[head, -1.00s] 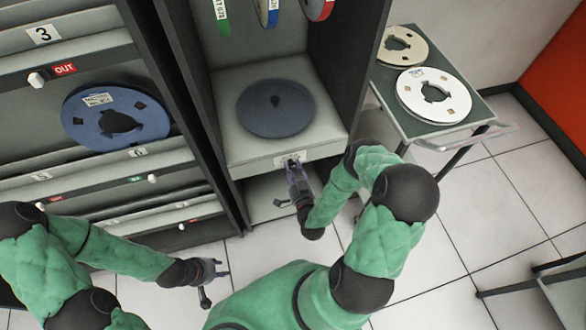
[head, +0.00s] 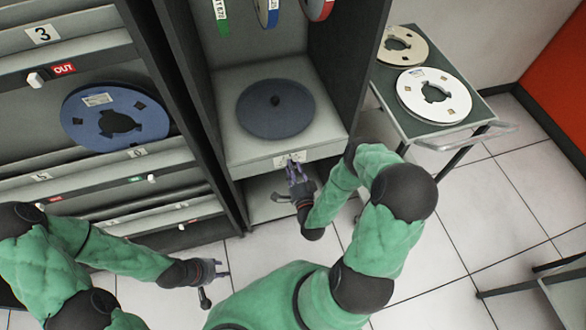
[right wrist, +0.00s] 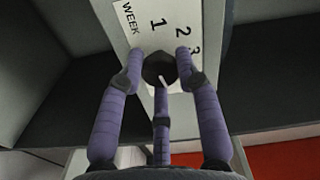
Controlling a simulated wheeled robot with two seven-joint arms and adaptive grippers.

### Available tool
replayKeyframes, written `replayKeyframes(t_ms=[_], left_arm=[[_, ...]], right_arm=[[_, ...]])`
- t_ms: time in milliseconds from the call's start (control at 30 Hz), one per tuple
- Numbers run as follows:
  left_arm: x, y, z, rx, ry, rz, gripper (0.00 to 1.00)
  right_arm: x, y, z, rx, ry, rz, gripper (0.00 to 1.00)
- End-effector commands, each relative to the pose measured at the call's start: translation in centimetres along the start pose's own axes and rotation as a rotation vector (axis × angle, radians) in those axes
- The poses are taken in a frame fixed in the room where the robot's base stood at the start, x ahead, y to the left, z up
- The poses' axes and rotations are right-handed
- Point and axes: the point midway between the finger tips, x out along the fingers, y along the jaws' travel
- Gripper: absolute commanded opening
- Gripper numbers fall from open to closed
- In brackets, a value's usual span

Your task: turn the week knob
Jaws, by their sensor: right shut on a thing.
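The week knob (right wrist: 158,66) is a small dark round knob on a white dial plate (right wrist: 133,42) marked WEEK with 1, 2 and 3. A short white pointer line on the knob points down towards the gripper's palm in the right wrist view. My right gripper (head: 294,164) is at the front edge of the cabinet shelf, with its purple fingers (right wrist: 159,78) closed around the knob. In the head view the knob is too small and covered to make out. My left gripper (head: 223,268) is open and empty over the floor in front of the shelves.
A grey disc (head: 275,109) lies on the shelf (head: 235,148) above the dial plate. A blue reel (head: 115,120) is in the left rack. A cart (head: 470,140) with two reels stands at right. The tiled floor (head: 465,225) is mostly free.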

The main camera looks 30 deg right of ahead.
Motion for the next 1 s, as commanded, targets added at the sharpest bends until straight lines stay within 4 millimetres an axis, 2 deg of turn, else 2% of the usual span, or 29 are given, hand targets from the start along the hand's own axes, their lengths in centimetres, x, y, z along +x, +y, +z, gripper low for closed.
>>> replayKeyframes(t_ms=[33,467,500,567,867,1000], left_arm=[[0.03,-0.01,0.0,0.0,0.0,0.0,0.37],[0.03,-0.01,0.0,0.0,0.0,0.0,0.37],[0.03,-0.01,0.0,0.0,0.0,0.0,0.37],[0.03,-0.01,0.0,0.0,0.0,0.0,0.37],[0.01,0.0,0.0,0.0,0.0,0.0,0.37],[0.01,0.0,-0.01,0.0,0.0,0.0,0.37]], right_arm=[[-0.38,0.29,0.5,0.01,-0.012,0.012,0.01],[-0.39,0.26,0.55,0.018,-0.013,0.011,0.01],[-0.39,0.26,0.55,0.017,-0.013,0.011,0.43],[-0.35,0.23,0.5,0.017,-0.012,0.01,0.58],[-0.15,0.07,0.2,0.014,-0.005,0.003,0.58],[-0.72,0.1,0.12,0.013,-0.003,0.003,0.58]])
